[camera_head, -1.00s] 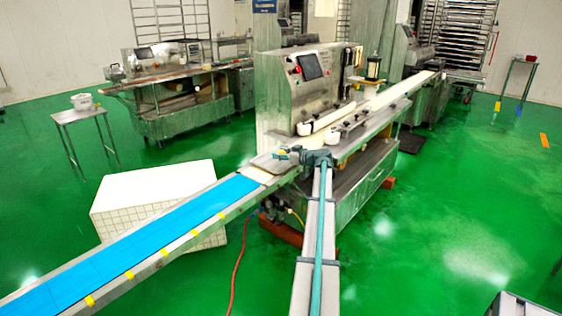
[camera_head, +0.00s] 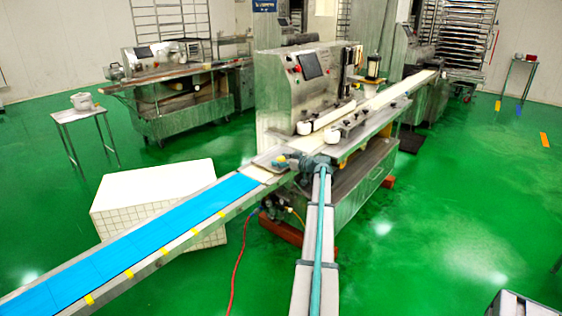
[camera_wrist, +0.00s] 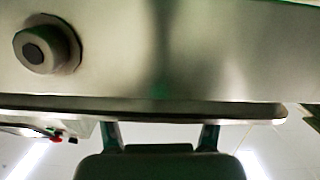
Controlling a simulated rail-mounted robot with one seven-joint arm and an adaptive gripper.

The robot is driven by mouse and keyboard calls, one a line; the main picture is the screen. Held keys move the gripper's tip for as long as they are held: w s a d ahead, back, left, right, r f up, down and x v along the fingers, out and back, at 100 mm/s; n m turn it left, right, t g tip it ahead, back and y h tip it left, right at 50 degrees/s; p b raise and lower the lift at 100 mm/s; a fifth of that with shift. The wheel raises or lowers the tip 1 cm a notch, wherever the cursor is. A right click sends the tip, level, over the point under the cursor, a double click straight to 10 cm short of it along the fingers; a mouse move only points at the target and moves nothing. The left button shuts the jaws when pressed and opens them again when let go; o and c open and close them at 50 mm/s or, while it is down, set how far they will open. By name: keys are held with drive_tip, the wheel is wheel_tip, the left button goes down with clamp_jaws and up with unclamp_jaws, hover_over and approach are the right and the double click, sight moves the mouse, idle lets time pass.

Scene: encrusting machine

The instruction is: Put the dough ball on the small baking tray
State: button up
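My gripper (camera_head: 292,163) is at the end of my arm, low over the near end of the encrusting machine (camera_head: 298,88), where it meets the blue conveyor. In the wrist view its two fingers (camera_wrist: 162,130) stand apart with nothing visible between them, below a metal edge. A small yellow and blue shape shows at the gripper in the head view, too small to identify. I cannot make out the dough ball or the small baking tray in either view.
The blue belt (camera_head: 130,250) runs to the lower left, beside a white tiled block (camera_head: 150,183). A round dark knob (camera_wrist: 46,44) sits on a metal panel in the wrist view. A small table (camera_head: 78,115) holds a white tub.

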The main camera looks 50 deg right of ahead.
drive_tip(key=shift+r, duration=0.1)
drive_tip(key=shift+r+p, duration=0.1)
drive_tip(key=shift+p, duration=0.2)
drive_tip(key=s+r+b, duration=0.1)
drive_tip(key=s+r, duration=0.1)
drive_tip(key=s, duration=0.9)
drive_tip(key=shift+s+a+r, duration=0.15)
drive_tip(key=shift+s+a, duration=0.05)
drive_tip(key=shift+s, duration=0.2)
